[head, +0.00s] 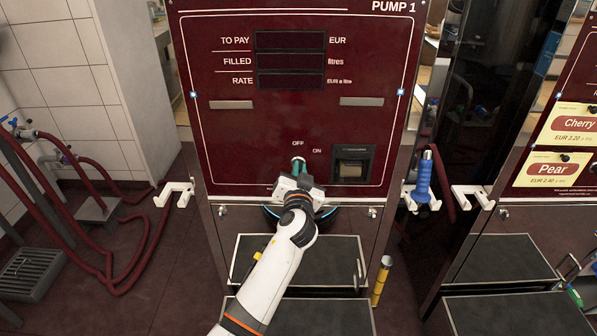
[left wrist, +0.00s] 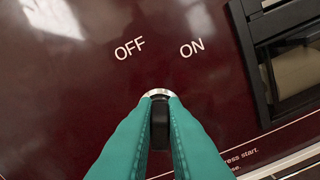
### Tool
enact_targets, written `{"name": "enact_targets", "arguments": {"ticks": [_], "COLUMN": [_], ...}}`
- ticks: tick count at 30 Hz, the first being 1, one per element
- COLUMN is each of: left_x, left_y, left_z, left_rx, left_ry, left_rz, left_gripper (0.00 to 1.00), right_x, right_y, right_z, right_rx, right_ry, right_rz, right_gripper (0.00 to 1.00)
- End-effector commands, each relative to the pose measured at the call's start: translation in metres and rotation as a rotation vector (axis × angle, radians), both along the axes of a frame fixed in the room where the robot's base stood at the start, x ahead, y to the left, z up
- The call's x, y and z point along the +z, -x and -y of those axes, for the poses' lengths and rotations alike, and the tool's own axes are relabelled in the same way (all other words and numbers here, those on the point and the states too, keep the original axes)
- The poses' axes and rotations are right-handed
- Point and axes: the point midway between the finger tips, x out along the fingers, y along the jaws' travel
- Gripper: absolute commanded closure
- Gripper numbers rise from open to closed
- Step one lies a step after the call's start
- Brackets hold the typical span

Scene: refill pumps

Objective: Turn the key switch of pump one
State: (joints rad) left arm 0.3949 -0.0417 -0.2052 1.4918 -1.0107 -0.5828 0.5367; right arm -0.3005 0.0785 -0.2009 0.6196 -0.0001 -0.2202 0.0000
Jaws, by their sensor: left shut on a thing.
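The dark red front panel of pump one (head: 230,135) faces me, with "PUMP 1" at its top right. The key switch (left wrist: 159,97) has a silver collar and a black key, below the OFF and ON labels in the left wrist view. My left gripper (head: 299,172) reaches the switch from below, and its teal fingers (left wrist: 158,125) are shut on the black key. The key appears roughly upright in the wrist picture, nearer the OFF label. The fingers hide the key's sides. My right gripper is not in view.
A slot unit (head: 352,165) sits right of the switch. A blue-handled nozzle (head: 423,180) hangs at the pump's right in a white holder. An empty white holder (head: 174,191) is on the left, near red hoses (head: 110,250). The displays (head: 290,60) are dark.

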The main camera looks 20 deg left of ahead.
Motion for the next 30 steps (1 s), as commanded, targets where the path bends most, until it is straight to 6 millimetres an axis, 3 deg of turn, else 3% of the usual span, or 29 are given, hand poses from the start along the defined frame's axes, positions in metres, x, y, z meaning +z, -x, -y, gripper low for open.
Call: {"name": "enact_targets", "arguments": {"ticks": [15, 30], "left_x": [-0.0027, -0.0051], "left_y": [-0.0006, -0.0008], "left_z": [0.0030, 0.0037], "left_rx": [0.000, 0.000], "left_ry": [-0.426, -0.597], "left_rz": [-0.125, -0.175], "left_gripper": [1.00, 1.00], "right_x": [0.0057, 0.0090], "right_y": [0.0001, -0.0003], "right_z": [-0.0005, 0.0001], "right_rx": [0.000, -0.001], "right_ry": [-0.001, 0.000], "right_rz": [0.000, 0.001], "right_gripper": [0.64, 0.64]}}
